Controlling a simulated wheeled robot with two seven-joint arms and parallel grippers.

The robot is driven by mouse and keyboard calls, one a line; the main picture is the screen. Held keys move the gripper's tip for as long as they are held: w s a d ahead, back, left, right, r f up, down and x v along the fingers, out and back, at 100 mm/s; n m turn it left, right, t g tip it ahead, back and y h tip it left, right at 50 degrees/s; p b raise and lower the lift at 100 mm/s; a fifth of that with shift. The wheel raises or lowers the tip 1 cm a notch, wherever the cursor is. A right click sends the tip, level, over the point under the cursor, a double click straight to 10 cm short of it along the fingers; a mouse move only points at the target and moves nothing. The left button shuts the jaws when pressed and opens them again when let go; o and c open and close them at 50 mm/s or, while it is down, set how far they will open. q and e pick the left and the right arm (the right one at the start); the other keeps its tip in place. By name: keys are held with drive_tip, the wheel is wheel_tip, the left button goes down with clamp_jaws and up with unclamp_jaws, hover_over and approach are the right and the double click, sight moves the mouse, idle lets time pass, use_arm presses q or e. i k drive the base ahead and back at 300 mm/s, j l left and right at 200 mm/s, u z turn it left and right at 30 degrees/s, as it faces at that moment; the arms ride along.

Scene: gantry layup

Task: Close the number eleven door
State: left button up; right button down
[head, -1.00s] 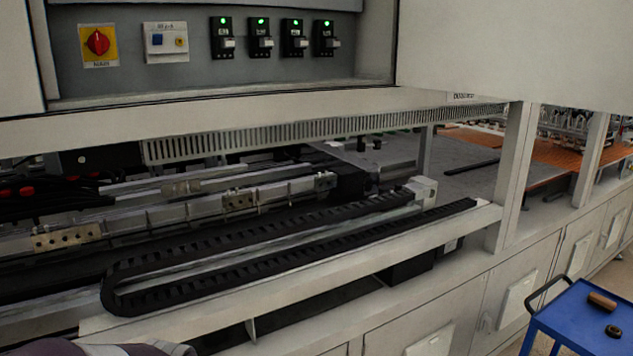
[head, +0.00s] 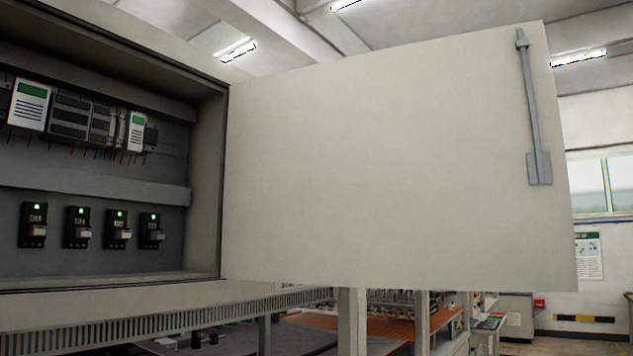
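A large pale cabinet door (head: 390,170) stands wide open to the right of an electrical cabinet (head: 208,180). It is hinged at the cabinet's right edge, and its inner face shows. A grey latch rod (head: 533,110) runs down near the door's free edge. I cannot read a number eleven on the door. Neither of my grippers is in view.
Inside the cabinet are several breakers (head: 76,227) with green lights and a row of modules (head: 70,115) above. Below are a slotted vent rail (head: 170,328), a grey post (head: 351,322) and an orange work surface (head: 390,325). A window (head: 600,185) is at the far right.

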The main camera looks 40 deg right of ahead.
sight(409, 166)
drive_tip(key=l+u, duration=0.2)
drive_tip(key=l, duration=0.35)
drive_tip(key=l+u, duration=0.25)
drive_tip(key=l, duration=0.25)
drive_tip(key=l+u, duration=0.2)
drive_tip(key=l, duration=0.35)
drive_tip(key=k+l+u, duration=0.25)
drive_tip(key=l, duration=0.25)
drive_tip(key=l+u, duration=0.2)
drive_tip(key=l, duration=0.35)
